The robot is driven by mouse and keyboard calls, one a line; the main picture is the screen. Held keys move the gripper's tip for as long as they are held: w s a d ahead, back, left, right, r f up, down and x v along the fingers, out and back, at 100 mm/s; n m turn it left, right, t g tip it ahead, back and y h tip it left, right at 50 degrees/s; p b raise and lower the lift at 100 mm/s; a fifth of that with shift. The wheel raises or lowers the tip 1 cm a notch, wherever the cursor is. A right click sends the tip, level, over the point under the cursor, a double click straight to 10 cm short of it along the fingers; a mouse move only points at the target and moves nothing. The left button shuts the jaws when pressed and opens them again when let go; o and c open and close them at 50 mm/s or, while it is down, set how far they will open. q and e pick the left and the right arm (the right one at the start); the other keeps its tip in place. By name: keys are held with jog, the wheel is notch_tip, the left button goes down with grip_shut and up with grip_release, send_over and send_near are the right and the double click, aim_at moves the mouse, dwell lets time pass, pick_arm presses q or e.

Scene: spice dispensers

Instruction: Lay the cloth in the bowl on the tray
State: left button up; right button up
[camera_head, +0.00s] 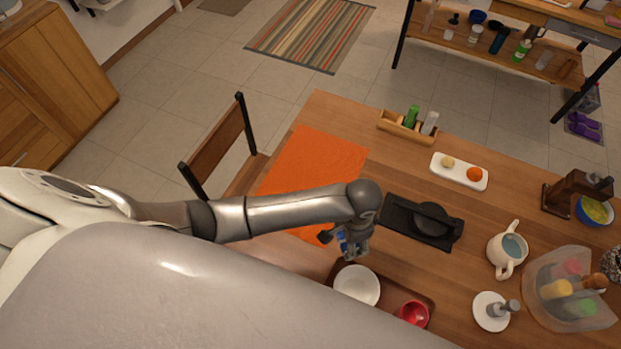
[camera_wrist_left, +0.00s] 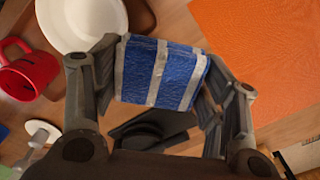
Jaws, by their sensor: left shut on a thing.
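The cloth (camera_wrist_left: 160,72) is blue with pale stripes and looks folded. My left gripper (camera_wrist_left: 160,80) is shut on it, with a finger at each side. In the head view my left gripper (camera_head: 352,243) holds the cloth above the table, just behind the bowl. The white bowl (camera_head: 357,286) looks empty and stands on the brown tray (camera_head: 432,302). The bowl also shows at the upper left of the left wrist view (camera_wrist_left: 82,22), apart from the cloth. My right gripper is not in view.
A red mug (camera_head: 413,313) stands beside the bowl. An orange mat (camera_head: 310,165) lies behind and left. A black board (camera_head: 405,222) with a dark round item lies right of the gripper. A white jug (camera_head: 507,250) and a clear container (camera_head: 570,290) stand further right.

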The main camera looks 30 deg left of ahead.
pick_arm(q)
jog(key=s+d+f, duration=0.2)
jog(key=s+d, duration=0.4)
jog(key=s, duration=0.2)
jog(key=shift+s+d+f, duration=0.2)
jog(key=shift+d+f, duration=0.1)
jog(key=shift+d, duration=0.05)
jog(key=shift+f, duration=0.1)
dwell(0.3)
jog(key=shift+f+b, duration=0.9)
jog(key=shift+f, duration=1.05)
jog(key=shift+f+b, duration=0.3)
jog(key=shift+f, duration=0.3)
jog(key=o, duration=1)
